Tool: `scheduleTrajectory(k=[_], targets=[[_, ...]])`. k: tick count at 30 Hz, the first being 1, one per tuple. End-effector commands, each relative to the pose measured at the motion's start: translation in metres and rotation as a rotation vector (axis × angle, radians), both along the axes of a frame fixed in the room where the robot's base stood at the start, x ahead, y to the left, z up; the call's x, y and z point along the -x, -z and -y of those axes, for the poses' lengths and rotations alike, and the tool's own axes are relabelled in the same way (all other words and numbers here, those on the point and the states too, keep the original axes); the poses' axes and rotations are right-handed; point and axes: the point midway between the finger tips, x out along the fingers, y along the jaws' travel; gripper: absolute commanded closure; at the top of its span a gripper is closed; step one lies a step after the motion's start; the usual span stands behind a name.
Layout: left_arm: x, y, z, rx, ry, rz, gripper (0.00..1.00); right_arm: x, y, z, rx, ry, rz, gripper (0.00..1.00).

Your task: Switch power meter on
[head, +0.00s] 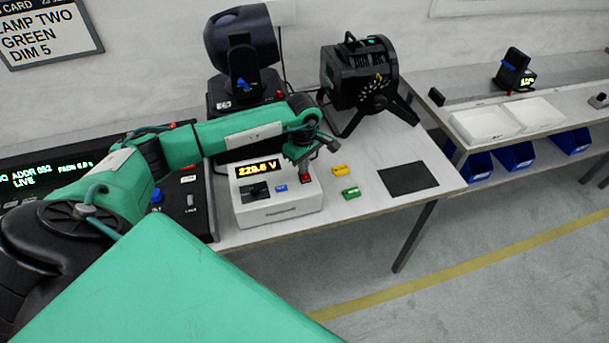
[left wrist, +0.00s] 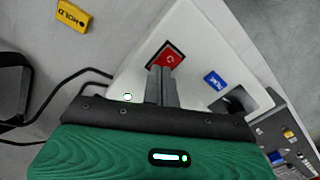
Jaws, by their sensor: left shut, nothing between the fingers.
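The power meter (head: 277,203) is a white box on the table, and its display (head: 258,168) is lit and reads about 229.6 V. A red button (head: 305,178) and a blue button (head: 281,188) sit on its top. My left gripper (head: 303,160) is shut and empty, just above the red button. In the left wrist view the shut fingers (left wrist: 161,85) point at the red button (left wrist: 166,60) and overlap its near edge; I cannot tell if they touch. The blue button (left wrist: 214,80) lies to their right. My right gripper is not in view.
A yellow block (head: 340,170) and a green block (head: 350,193) lie right of the meter, with a dark mat (head: 408,179) beyond. A black par can (head: 360,75) and a moving-head lamp (head: 242,55) stand behind. A control desk (head: 190,200) is at left.

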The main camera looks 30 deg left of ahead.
Motion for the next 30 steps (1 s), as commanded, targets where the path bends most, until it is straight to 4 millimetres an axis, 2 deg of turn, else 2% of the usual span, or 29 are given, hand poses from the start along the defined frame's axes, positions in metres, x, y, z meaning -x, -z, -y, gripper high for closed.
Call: scheduleTrajectory(k=[21,30], targets=[[-0.002,-0.061,-0.001,-0.001,-0.002,0.005,1.00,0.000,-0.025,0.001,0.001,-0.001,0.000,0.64],[-0.001,-0.067,-0.001,0.000,-0.001,0.003,1.00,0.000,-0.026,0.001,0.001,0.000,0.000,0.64]])
